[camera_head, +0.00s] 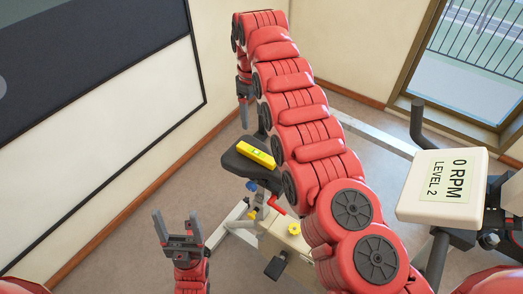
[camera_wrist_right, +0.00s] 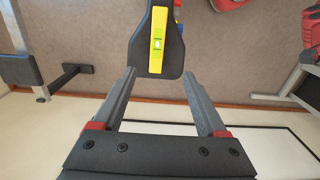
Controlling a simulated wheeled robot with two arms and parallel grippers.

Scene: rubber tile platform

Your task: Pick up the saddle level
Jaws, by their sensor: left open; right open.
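The saddle level is a yellow bar (camera_head: 256,154) with a green vial, lying on the black saddle (camera_head: 240,165) of an exercise bike. In the right wrist view the level (camera_wrist_right: 157,42) lies lengthwise on the saddle (camera_wrist_right: 174,52), ahead of my open fingertips. My right gripper (camera_head: 244,118) hangs beyond the saddle in the head view, at the end of my red arm. In its wrist view the right gripper (camera_wrist_right: 159,75) is open, with nothing between its fingers. My left gripper (camera_head: 177,217) is open and empty, low at the left, apart from the saddle.
The bike's white console (camera_head: 442,188) reads "0 RPM LEVEL 2" at the right. The bike frame (camera_head: 290,240) has a yellow knob (camera_head: 294,229) and a red lever (camera_head: 277,204) below the saddle. A wall with a dark screen stands at the left.

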